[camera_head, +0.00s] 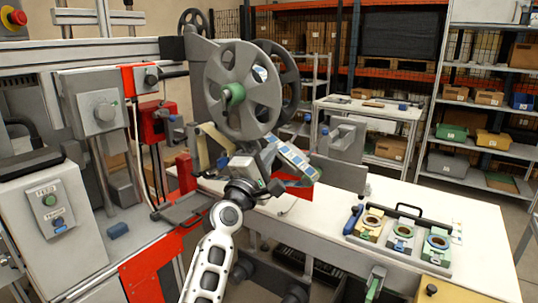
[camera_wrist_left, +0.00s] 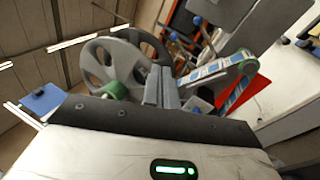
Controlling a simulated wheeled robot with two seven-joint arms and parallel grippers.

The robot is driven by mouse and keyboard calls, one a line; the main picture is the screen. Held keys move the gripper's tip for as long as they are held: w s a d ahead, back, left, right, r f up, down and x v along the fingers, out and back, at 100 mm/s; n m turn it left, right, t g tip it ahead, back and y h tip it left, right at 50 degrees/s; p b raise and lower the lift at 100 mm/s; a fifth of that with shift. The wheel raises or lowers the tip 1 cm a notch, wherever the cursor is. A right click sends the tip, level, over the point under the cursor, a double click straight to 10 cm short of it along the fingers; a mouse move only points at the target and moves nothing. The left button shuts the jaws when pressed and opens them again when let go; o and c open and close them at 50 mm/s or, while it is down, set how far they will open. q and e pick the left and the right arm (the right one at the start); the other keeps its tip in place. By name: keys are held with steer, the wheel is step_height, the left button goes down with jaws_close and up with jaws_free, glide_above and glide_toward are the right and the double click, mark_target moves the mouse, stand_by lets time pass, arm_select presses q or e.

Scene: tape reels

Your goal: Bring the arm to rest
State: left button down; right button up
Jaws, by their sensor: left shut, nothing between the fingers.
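My left arm rises from the bottom of the head view. Its gripper (camera_head: 268,152) is up in front of the machine, just below the big grey reel (camera_head: 215,75) with a green hub. In the left wrist view the two gripper fingers (camera_wrist_left: 161,88) are together with nothing between them. There the grey reel (camera_wrist_left: 92,62) shows behind and left of the fingers, and a blue-and-white patterned strip (camera_wrist_left: 215,70) lies to their right. That strip also shows beside the gripper in the head view (camera_head: 293,160). Whether anything touches the gripper is unclear. My right gripper is not seen.
A white table (camera_head: 330,215) extends right of the machine. On it a tray (camera_head: 385,241) carries several coloured blocks with round rings. A red-framed machine with a grey control box (camera_head: 48,205) stands at left. Shelves with boxes (camera_head: 485,140) are behind.

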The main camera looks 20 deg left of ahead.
arm_select(q)
steer(key=shift+s, duration=0.1)
stand_by(0.3)
steer(key=shift+f, duration=0.1)
steer(key=s+d+f+m+g, duration=0.25)
steer(key=s+f+m, duration=0.35)
steer(key=f, duration=0.6)
steer(key=s+d+f+m+g, duration=0.2)
steer(key=s+f+m+g, duration=0.4)
steer(key=f, duration=0.7)
steer(key=s+d+f+m+g, duration=0.1)
steer(key=s+f+m, duration=0.3)
steer(key=s, duration=0.6)
steer(key=s+d+f+m+g, duration=0.2)
steer(key=s+f+m, duration=0.3)
steer(key=s+f, duration=0.4)
steer(key=shift+s+d+f+m, duration=0.25)
steer(key=shift+s+d+m, duration=0.05)
steer(key=shift+s, duration=0.9)
